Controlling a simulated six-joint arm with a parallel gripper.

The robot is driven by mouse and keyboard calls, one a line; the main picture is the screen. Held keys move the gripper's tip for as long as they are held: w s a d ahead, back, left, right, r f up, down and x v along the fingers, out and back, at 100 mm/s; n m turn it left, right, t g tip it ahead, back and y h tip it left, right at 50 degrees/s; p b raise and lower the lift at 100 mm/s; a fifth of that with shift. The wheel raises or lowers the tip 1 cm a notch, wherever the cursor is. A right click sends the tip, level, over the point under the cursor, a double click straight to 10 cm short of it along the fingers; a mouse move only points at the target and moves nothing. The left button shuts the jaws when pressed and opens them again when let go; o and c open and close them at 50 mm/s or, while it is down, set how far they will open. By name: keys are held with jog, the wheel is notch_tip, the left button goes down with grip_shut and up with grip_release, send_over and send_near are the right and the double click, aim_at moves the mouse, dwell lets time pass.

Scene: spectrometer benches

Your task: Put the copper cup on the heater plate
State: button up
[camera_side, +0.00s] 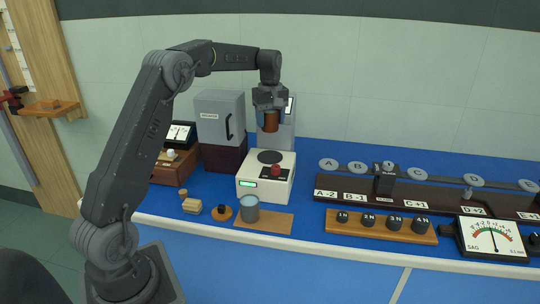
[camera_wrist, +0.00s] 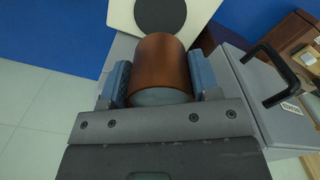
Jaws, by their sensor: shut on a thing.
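The copper cup (camera_side: 271,122) is held in my gripper (camera_side: 270,103), above the heater and apart from it. In the wrist view the copper cup (camera_wrist: 160,66) sits between the two blue finger pads of my gripper (camera_wrist: 162,84), which is shut on it. The heater plate (camera_side: 270,157) is a dark round disc on top of a white unit with a green display and a red knob. In the wrist view the dark heater plate (camera_wrist: 160,14) shows partly beyond the cup, which hides some of it.
A grey cabinet (camera_side: 219,117) with a handle stands left of the heater. A grey-blue beaker (camera_side: 250,208) stands on a wooden board in front of it. A rail with lettered discs, a row of dark weights (camera_side: 382,222) and a dial meter (camera_side: 492,238) stand at the right.

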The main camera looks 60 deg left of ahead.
aim_at(270, 157)
notch_tip(270, 157, down, 10)
jog(key=shift+r, duration=0.25)
jog(key=shift+f, duration=0.15)
jog(key=o, duration=1)
jog(key=shift+o, duration=0.2)
